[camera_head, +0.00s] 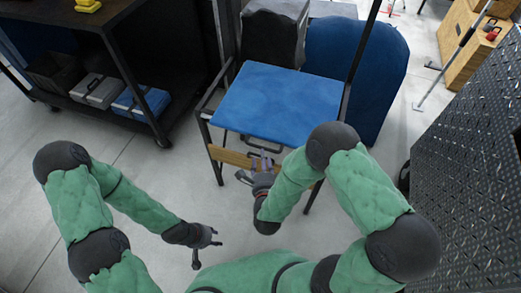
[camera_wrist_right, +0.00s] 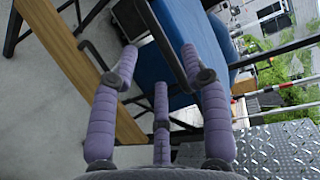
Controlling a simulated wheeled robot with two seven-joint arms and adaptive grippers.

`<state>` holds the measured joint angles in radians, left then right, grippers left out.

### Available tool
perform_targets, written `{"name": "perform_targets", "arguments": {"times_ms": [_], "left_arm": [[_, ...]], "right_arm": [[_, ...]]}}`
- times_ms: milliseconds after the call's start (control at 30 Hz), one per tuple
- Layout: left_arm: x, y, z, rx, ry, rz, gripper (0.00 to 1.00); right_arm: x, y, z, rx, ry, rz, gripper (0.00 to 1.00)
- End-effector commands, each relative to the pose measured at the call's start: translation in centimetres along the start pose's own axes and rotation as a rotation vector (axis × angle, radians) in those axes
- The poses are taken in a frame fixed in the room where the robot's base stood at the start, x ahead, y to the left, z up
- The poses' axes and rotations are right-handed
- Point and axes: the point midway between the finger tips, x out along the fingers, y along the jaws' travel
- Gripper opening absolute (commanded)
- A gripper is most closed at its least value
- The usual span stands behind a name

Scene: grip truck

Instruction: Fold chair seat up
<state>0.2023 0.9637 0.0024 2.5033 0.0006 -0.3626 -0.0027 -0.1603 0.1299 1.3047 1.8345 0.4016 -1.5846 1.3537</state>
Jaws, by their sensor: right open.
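The chair seat (camera_head: 278,98) is a flat blue panel, lying folded down in a dark metal frame in the head view. It also shows in the wrist view (camera_wrist_right: 150,66), behind my fingers. A wooden bar (camera_head: 229,157) with a dark handle runs below its front edge; the bar is on the left in the wrist view (camera_wrist_right: 82,75). My right gripper (camera_head: 258,170) is open and empty, just in front of the bar and below the seat's front edge; contact cannot be told. My left gripper (camera_head: 206,246) appears open and empty, low over the floor, away from the chair.
A dark shelf cart (camera_head: 75,18) with grey and blue toolboxes (camera_head: 142,103) stands at the left. A blue panel (camera_head: 360,75) and a grey padded block (camera_head: 272,38) stand behind the seat. A black tread-plate surface (camera_head: 465,180) is close at the right.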

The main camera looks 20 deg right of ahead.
Motion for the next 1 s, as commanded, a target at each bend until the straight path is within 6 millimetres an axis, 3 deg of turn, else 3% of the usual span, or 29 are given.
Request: {"name": "perform_targets", "arguments": {"times_ms": [100,333,767,933,1000], "left_arm": [[0.9,-0.3,0.0,0.000,0.000,0.000,0.40],[1.7,-0.6,-0.1,0.000,0.000,0.000,0.40],[1.9,-0.7,-0.1,0.000,0.000,0.000,0.40],[1.9,-0.7,-0.1,0.000,0.000,0.000,0.40],[1.9,-0.7,-0.1,0.000,0.000,0.000,0.40]], "right_arm": [[2.3,0.2,-0.1,0.000,0.003,-0.003,0.46],[5.2,0.1,-0.1,-0.002,0.001,-0.001,0.46],[6.2,0.0,0.0,-0.003,0.000,0.001,0.46],[6.2,0.0,0.0,-0.002,0.000,0.001,0.04],[6.2,0.0,0.0,-0.002,0.000,0.000,0.00]]}}
